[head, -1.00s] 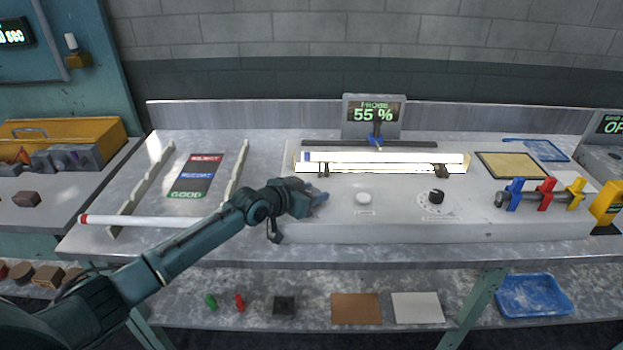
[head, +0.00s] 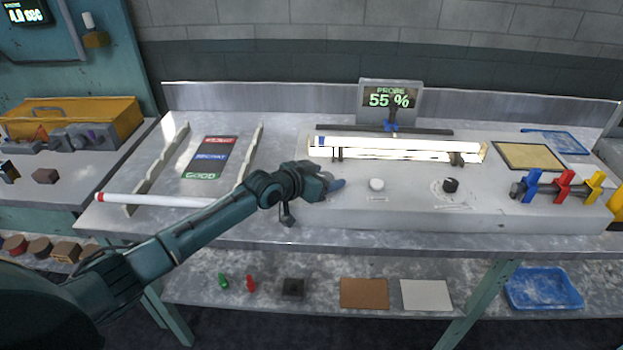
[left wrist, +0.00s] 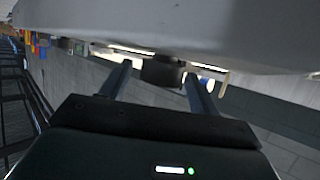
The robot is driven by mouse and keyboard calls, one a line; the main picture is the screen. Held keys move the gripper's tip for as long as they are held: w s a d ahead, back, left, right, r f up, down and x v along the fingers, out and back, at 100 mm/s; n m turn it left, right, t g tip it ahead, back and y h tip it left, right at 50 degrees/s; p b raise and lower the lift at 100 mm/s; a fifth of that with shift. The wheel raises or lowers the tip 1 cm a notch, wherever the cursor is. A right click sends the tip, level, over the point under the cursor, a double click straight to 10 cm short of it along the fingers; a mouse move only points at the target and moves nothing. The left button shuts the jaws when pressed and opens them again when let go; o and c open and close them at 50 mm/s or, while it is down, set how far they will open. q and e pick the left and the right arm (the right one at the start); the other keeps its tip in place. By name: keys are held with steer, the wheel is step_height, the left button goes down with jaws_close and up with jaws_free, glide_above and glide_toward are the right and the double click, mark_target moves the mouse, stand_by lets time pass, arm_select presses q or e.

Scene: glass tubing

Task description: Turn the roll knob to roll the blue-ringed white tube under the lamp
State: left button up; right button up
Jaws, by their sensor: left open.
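The blue-ringed white tube (head: 390,143) lies lengthwise on supports on the console, its blue ring at the left end. A bright glowing strip (head: 390,155) runs along its front. A white knob (head: 377,184) and a black knob (head: 450,185) with dial marks stand on the console; I cannot tell which is the roll knob. My left gripper (head: 335,184) is open, just left of the white knob and apart from it. In the left wrist view, a dark cylinder (left wrist: 162,70) shows beyond and between the open fingers (left wrist: 160,88). My right gripper is not in view.
The probe display (head: 390,97) reads 55 % behind the tube. A red-ended white tube (head: 150,200) lies left, partly behind my arm. Blue, red and yellow clamps (head: 563,186) stand right. A tan pad (head: 528,156) lies behind them. A blue tray (head: 543,290) is below.

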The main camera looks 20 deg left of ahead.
arm_select(q)
steer(key=b+v, duration=0.1)
steer(key=v, duration=1.1)
steer(key=shift+s, duration=0.4)
steer(key=shift+a, duration=0.15)
steer(key=s+d+f+g+y, duration=0.2)
steer(key=s+d+f+g, duration=0.3)
steer(key=s+f, duration=0.65)
steer(key=s+a+f+n+g+y, duration=0.2)
steer(key=s+n+g+y, duration=0.15)
steer(key=s, duration=1.55)
steer(key=w+d+f+t+h, duration=0.1)
steer(key=w+d+f+t, duration=0.1)
steer(key=w+f+t, duration=0.1)
steer(key=w+d+f+m+t+h, duration=0.1)
steer(key=w+d+f+t, duration=0.2)
steer(key=f, duration=0.3)
steer(key=shift+d+h, duration=0.2)
steer(key=shift+h, duration=0.15)
